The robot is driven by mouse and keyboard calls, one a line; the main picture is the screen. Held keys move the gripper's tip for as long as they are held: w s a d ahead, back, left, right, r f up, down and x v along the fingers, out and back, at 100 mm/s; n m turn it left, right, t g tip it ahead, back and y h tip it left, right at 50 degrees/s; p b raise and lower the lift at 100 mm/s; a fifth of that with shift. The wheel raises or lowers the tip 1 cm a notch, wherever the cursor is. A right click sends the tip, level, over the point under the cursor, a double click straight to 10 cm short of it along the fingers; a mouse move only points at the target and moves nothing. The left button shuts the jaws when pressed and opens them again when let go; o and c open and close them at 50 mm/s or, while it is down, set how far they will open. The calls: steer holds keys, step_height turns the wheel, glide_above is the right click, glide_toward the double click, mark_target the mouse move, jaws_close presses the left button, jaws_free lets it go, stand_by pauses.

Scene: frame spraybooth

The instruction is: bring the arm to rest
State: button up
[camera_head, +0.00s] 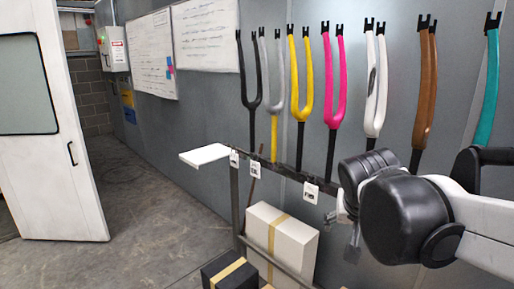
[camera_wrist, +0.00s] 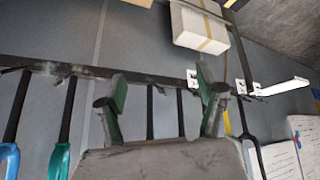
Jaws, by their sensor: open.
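My arm reaches in from the right in the head view, in front of the rack of forks. My gripper (camera_head: 346,226) is mostly hidden behind the dark wrist joint there. In the wrist view my gripper (camera_wrist: 160,88) has its two green-grey fingers spread apart with nothing between them. The dark rack rail (camera_head: 290,170) runs behind the fingers, and it also crosses the wrist view (camera_wrist: 62,68). I cannot tell the exact gap between fingers and rail.
Several forks stand along the rail, including a pink fork (camera_head: 334,80), a yellow fork (camera_head: 300,75) and a teal fork (camera_head: 489,85). A white box (camera_head: 283,240) and a black box (camera_head: 229,272) sit below. A white door (camera_head: 45,150) stands left; floor between is clear.

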steer(key=s+a+f+n+y, duration=0.1)
steer(key=s+f, duration=0.5)
steer(key=s, duration=0.8)
steer(key=shift+s+a+f+n+t+y+b, duration=0.15)
steer(key=shift+s+n+t+y+b, duration=0.2)
steer(key=shift+n+y, duration=0.4)
